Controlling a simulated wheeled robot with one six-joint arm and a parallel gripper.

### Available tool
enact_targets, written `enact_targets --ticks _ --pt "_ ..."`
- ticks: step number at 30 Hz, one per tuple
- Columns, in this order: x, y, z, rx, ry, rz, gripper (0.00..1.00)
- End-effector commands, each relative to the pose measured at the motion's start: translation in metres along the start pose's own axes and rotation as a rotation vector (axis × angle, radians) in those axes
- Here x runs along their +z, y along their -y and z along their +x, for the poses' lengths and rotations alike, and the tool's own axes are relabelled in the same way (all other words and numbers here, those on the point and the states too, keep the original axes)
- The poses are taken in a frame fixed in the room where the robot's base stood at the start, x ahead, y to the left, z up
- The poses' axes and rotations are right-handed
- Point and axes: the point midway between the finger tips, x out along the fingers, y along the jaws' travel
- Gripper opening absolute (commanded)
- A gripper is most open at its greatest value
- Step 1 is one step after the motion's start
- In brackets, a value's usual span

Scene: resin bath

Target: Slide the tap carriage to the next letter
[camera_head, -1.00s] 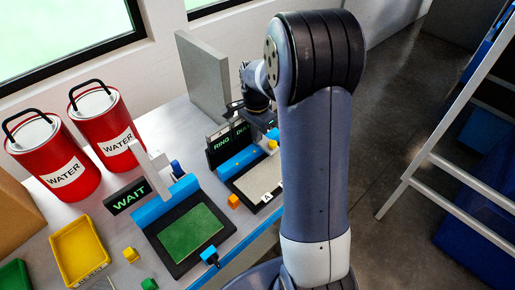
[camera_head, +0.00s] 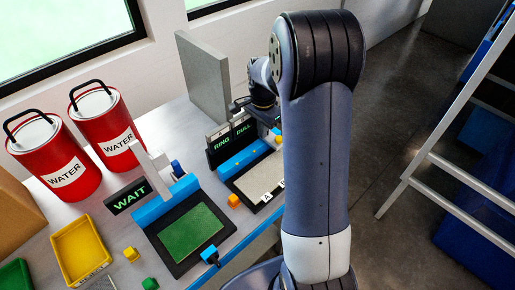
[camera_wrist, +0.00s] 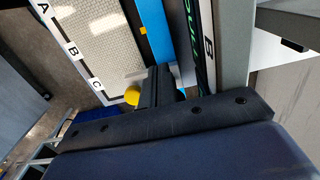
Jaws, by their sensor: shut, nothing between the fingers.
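The tap station has a pale textured plate (camera_head: 258,176) with a lettered white edge strip (camera_head: 268,197) and a blue rail (camera_head: 240,161) behind it. In the wrist view the strip (camera_wrist: 69,48) shows A, B and C. A yellow knob (camera_wrist: 132,95), probably the carriage's, shows beside my fingers, on the C side; in the head view this yellow knob (camera_head: 277,138) is partly hidden by my arm. My gripper (camera_wrist: 162,85) is shut and empty, close beside the knob; whether they touch I cannot tell. My arm hides the plate's right end in the head view.
A sign (camera_head: 230,143) reading RING DULL stands behind the rail, with a grey upright panel (camera_head: 203,78) behind it. A green-plate station (camera_head: 191,232), WAIT sign (camera_head: 128,196), red water cans (camera_head: 53,156), and a yellow tray (camera_head: 79,252) lie left.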

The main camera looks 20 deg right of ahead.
Motion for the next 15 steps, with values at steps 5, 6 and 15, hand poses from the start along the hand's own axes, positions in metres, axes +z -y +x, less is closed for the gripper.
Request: enact_targets --ticks 5,6,15 --pt "0.006 0.0 0.0 0.0 0.0 -0.001 0.0" --pt "0.007 0.0 0.0 0.0 0.0 -0.002 0.0" --pt "0.012 0.0 -0.004 0.0 0.0 -0.001 0.0"
